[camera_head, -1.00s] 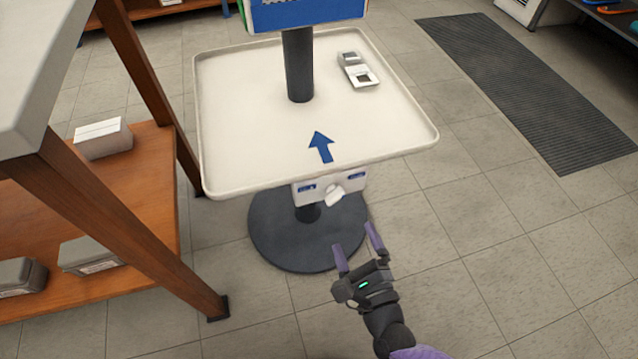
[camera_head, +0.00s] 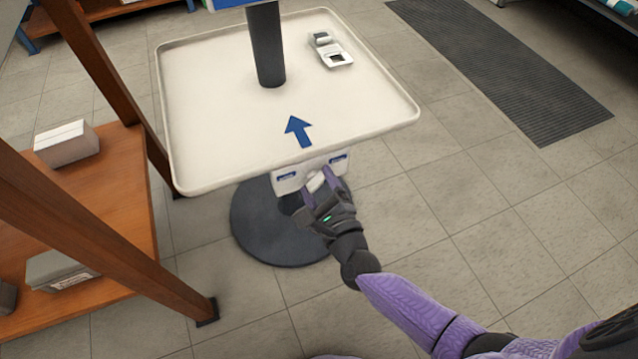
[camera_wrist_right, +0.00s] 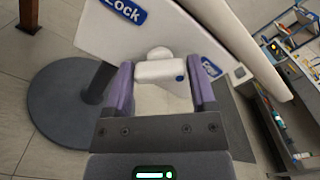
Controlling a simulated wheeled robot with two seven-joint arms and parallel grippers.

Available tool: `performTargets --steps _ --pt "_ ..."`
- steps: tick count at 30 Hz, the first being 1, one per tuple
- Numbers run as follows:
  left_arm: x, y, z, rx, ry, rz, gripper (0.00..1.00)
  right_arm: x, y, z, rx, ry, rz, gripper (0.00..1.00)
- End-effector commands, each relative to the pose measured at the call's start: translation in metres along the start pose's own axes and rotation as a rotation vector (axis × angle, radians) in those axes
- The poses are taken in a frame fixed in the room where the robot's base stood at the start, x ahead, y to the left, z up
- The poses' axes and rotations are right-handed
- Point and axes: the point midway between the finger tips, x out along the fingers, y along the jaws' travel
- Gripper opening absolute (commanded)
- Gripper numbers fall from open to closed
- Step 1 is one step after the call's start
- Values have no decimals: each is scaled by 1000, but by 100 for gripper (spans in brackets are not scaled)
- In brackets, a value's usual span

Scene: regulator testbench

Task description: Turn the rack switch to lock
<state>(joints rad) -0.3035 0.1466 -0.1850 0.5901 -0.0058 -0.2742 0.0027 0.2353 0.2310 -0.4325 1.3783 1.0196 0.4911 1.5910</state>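The rack switch is a white knob (camera_head: 316,181) on a white panel (camera_head: 289,186) under the front edge of the tray stand. In the right wrist view the knob (camera_wrist_right: 160,69) has a blue dot at its right end, on the side of the partly hidden right label (camera_wrist_right: 211,67). A blue "Lock" label (camera_wrist_right: 125,9) is at the panel's upper left there. My right gripper (camera_head: 319,186) is open in front of the panel, with its purple fingers on either side of the knob. I cannot tell whether they touch it. My left gripper is not in view.
The white tray (camera_head: 220,140) overhangs the panel and holds a small grey-white device (camera_head: 331,52). Its round dark base (camera_head: 255,235) stands on the floor. A wooden shelf (camera_head: 110,190) with boxes is at the left.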

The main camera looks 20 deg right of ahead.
Motion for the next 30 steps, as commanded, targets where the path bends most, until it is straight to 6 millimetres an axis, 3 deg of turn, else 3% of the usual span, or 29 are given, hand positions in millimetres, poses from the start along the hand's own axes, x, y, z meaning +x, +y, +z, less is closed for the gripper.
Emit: performTargets --steps 1,6,9,20,30 --pt "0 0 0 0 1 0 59 0 0 0 0 0 0 60" --pt "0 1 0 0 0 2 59 0 0 0 0 0 0 24" --pt "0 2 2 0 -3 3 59 0 0 0 -1 0 0 9" --pt "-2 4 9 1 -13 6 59 0 0 0 -86 1 0 9" --pt "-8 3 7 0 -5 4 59 0 -1 0 -372 1 0 9"
